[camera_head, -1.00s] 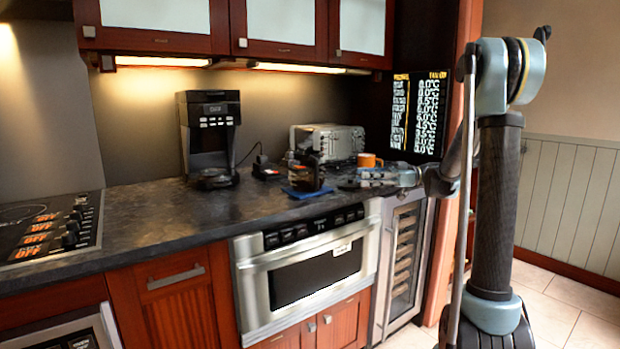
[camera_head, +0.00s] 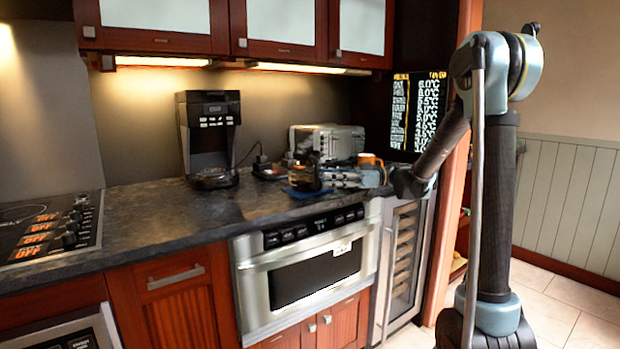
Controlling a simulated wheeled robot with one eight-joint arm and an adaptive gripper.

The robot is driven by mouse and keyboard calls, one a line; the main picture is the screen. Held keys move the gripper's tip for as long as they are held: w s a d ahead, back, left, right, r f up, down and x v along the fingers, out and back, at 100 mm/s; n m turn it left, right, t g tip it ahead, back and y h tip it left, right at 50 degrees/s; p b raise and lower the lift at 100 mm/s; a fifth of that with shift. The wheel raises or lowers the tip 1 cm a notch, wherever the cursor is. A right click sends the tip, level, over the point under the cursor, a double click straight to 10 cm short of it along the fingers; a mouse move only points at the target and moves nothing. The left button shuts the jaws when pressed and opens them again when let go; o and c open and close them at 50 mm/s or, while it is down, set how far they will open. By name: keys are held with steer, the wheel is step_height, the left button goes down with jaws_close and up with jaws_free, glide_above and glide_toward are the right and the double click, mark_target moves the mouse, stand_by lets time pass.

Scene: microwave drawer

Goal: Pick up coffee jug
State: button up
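The coffee jug (camera_head: 303,174), dark glass with a black handle and lid, stands on a blue cloth (camera_head: 299,193) on the counter. My gripper (camera_head: 330,178) reaches in from the right at counter height, its fingers right beside the jug on its right side. The fingers look spread apart, one above the other, but they are small here and overlap the jug's right edge. I cannot tell whether they touch the jug or its handle.
A coffee maker (camera_head: 209,138) stands to the left and a toaster oven (camera_head: 328,142) behind the jug. An orange mug (camera_head: 369,160) is behind my gripper. The counter (camera_head: 150,222) is clear at the front left. A microwave drawer (camera_head: 305,262) is below, shut.

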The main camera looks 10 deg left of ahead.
mark_target(317, 186)
steer(key=x, duration=0.4)
steer(key=shift+s+a, duration=0.1)
steer(key=shift+a, duration=0.3)
steer(key=shift+c, duration=0.6)
jaws_close()
steer(key=shift+r, duration=0.1)
